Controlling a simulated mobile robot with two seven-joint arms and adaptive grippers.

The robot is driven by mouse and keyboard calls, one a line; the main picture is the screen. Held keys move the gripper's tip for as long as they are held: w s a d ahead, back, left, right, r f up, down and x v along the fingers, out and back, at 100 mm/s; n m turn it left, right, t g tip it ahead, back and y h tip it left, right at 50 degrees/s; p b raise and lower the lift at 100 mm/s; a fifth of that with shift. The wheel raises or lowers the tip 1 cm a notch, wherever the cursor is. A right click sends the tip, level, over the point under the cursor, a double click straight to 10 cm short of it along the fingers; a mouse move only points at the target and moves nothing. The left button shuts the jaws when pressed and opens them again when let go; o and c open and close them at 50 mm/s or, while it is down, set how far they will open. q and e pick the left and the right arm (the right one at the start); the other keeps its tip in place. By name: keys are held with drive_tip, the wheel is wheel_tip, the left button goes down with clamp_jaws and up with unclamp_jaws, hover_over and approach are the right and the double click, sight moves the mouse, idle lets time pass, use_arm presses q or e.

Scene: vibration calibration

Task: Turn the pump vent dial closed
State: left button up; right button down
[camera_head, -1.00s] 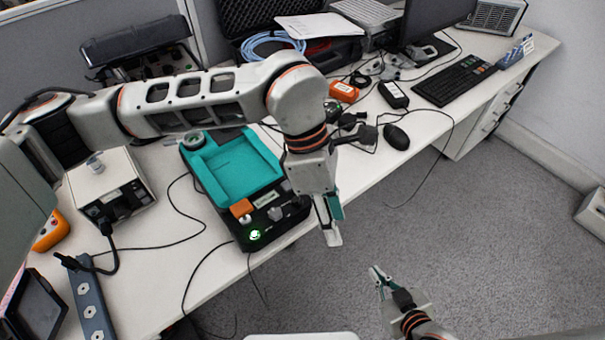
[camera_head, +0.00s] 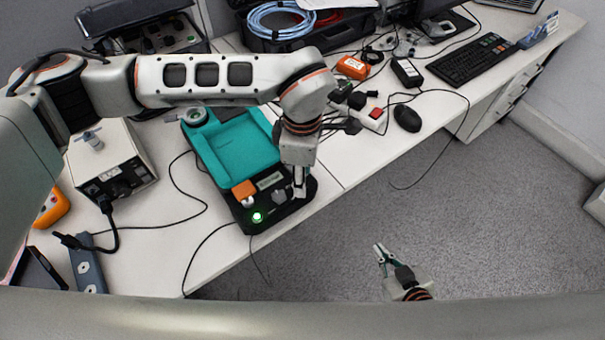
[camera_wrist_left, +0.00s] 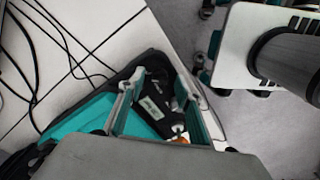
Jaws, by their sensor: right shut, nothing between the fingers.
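A black-edged unit with a teal tray (camera_head: 237,152) lies on the table. Its front panel has a small grey knob (camera_head: 279,197), a lit green button (camera_head: 257,217) and an orange block (camera_head: 243,190). I cannot tell for certain that this grey knob is the pump vent dial. My left gripper (camera_head: 299,190) points down over the panel's right end, just right of the knob; contact cannot be told. In the left wrist view its two fingers (camera_wrist_left: 158,88) are spread, with the dark panel behind them. My right gripper (camera_head: 382,254) is shut and empty over the floor.
A beige box (camera_head: 112,165) with a valve-like top and cables stands at the left. An open case with a blue hose (camera_head: 283,20) is behind. A mouse (camera_head: 407,117), keyboard (camera_head: 481,59) and small boxes lie to the right. Loose cables cross the table.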

use_arm(q)
clamp_jaws()
drive_tip(key=shift+n, duration=0.3)
drive_tip(key=n, duration=0.4)
drive_tip(key=shift+p, duration=0.35)
drive_tip(key=n, duration=0.4)
drive_tip(key=shift+n, duration=0.4)
drive_tip(key=n, duration=0.4)
drive_tip(key=shift+n, duration=2.2)
